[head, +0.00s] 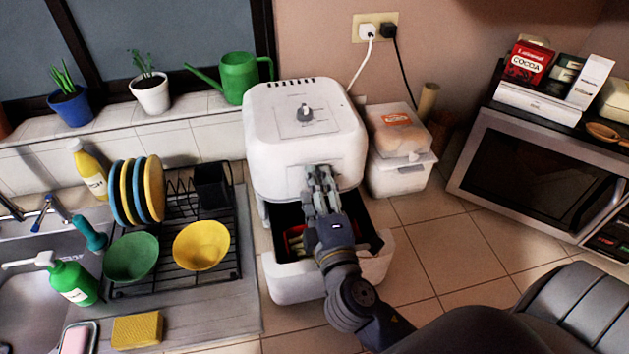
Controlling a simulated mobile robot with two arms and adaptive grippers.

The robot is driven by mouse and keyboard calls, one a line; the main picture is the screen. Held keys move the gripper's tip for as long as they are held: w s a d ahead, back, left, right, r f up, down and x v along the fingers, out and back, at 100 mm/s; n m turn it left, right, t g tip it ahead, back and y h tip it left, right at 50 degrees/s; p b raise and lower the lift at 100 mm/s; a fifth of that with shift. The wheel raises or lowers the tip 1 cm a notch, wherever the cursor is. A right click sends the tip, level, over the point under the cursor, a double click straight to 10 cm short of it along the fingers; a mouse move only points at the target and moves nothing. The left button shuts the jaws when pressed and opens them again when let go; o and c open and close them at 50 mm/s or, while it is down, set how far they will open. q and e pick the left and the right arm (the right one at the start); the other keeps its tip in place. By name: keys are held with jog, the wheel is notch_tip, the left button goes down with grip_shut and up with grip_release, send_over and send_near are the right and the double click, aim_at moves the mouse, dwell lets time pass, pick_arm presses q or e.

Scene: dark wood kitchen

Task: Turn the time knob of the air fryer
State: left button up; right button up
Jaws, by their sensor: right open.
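The white air fryer (290,112) stands on the tiled counter in the middle of the head view. My right gripper (319,172) is open in front of the upper front of the fryer, above the open drawer. I cannot tell whether it touches the front panel. My left gripper does not show.
A dish rack (222,262) with plates and bowls stands to the left, next to the sink (22,290). A white box with a bread bag (398,135) stands close right of the fryer. A microwave (540,170) is at the right. Counter tiles between them are clear.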

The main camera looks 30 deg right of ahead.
jog(key=shift+s+a+r, duration=0.1)
jog(key=shift+s, duration=0.15)
jog(key=c, duration=1)
jog(key=shift+n+p, duration=0.3)
jog(key=shift+n, duration=0.3)
jog(key=o, duration=1)
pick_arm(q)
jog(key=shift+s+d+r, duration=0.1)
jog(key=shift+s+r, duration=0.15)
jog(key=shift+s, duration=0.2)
pick_arm(e)
jog(key=shift+w, duration=0.15)
